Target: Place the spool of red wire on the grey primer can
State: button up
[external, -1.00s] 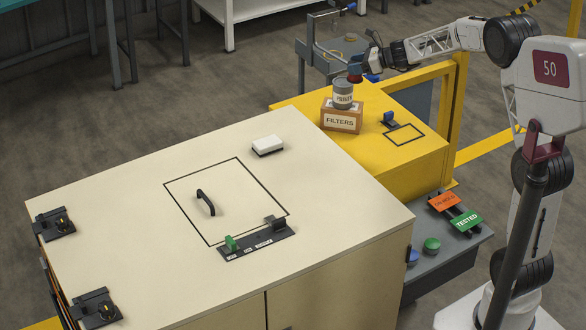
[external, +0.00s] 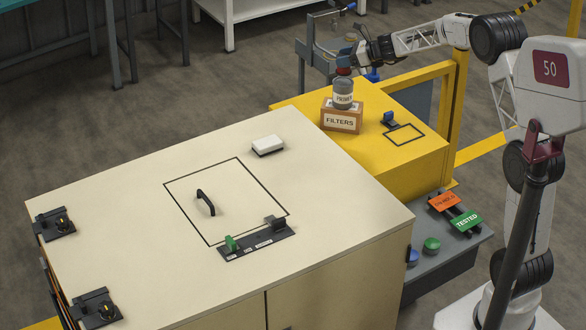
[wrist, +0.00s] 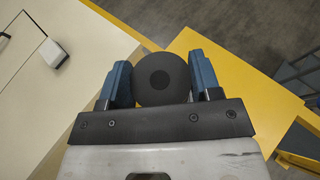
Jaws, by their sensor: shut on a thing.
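The spool of red wire (external: 344,71) is between the fingers of my gripper (external: 352,64). In the wrist view the spool's round dark end (wrist: 162,78) shows between the two blue fingers of my gripper (wrist: 160,78), which are shut on it. The grey primer can (external: 343,94) stands upright on the cardboard FILTERS box (external: 342,118). The spool is directly over the can in the external view, very close to its top; I cannot tell whether they touch. In the wrist view the can is hidden behind the spool.
The box stands on a yellow cabinet (external: 420,156) with a blue-handled part (external: 389,119) and a black outlined rectangle. A cream cabinet (external: 110,190) with a white block (external: 268,145) is in front. A grey stand (external: 312,72) is behind my gripper.

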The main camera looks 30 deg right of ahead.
jog(key=shift+f, duration=1.7)
jog(key=shift+f, duration=0.1)
jog(key=o, duration=1)
jog(key=shift+f, duration=0.1)
jog(key=shift+r, duration=0.2)
jog(key=shift+s+d+r, duration=0.3)
jog(key=shift+s+d, duration=0.15)
jog(key=v, duration=1)
jog(key=shift+s+d, duration=0.15)
jog(key=shift+s, duration=0.05)
jog(key=shift+r, duration=0.1)
